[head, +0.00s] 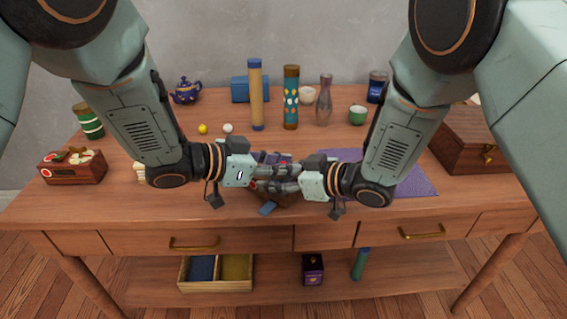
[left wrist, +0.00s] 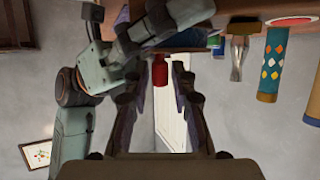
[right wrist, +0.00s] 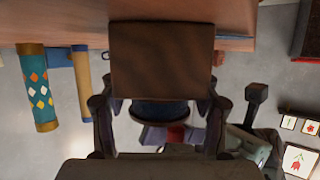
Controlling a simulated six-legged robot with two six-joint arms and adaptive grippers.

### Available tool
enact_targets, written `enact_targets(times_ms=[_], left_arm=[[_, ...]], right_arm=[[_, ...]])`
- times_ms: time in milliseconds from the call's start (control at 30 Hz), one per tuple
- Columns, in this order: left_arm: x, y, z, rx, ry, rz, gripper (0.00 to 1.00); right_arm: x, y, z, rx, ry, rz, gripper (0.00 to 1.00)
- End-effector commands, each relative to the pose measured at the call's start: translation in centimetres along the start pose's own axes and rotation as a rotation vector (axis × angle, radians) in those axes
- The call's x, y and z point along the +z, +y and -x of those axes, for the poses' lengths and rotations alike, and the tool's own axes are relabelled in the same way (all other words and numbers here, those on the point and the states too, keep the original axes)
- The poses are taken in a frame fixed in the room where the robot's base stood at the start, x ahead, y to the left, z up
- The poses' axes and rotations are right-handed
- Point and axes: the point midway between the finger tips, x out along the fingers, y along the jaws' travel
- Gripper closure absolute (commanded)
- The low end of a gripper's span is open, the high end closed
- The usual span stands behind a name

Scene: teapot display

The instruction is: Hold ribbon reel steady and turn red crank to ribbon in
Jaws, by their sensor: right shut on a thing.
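The ribbon reel is mostly hidden behind my grippers at the front middle of the table in the head view. Its brown wooden body (right wrist: 162,60) fills the space between the fingers of my right gripper (right wrist: 160,102) in the right wrist view, and that gripper is shut on it. A blue ribbon end (head: 268,208) shows below the grippers. The red crank handle (left wrist: 160,71) stands between the fingertips of my left gripper (left wrist: 158,72) in the left wrist view. The left fingers are apart, with a gap seen around the handle.
A purple cloth (head: 412,184) lies to the right under my arm, near a wooden chest (head: 478,140). A small wooden box (head: 72,170) stands at the left. Tall cylinders (head: 256,95), a glass vase (head: 324,103) and a blue teapot (head: 187,92) stand farther back.

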Motion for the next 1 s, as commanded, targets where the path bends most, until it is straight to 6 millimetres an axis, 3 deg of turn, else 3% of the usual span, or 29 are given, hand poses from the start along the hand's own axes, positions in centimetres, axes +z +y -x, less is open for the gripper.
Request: enact_targets(times_ms=[300,600,1000], left_arm=[[-0.03,-0.01,-0.29,0.0,0.001,0.001,0.75],[-0.03,0.0,-0.26,0.0,0.001,0.0,1.0],[-0.05,-0.01,-0.26,0.011,0.002,-0.003,1.0]], right_arm=[[0.01,0.02,0.0,0.001,0.0,-0.001,0.85],[0.01,0.02,0.0,0.001,0.0,0.0,0.85],[0.01,0.05,0.0,0.002,0.0,-0.001,0.85]])
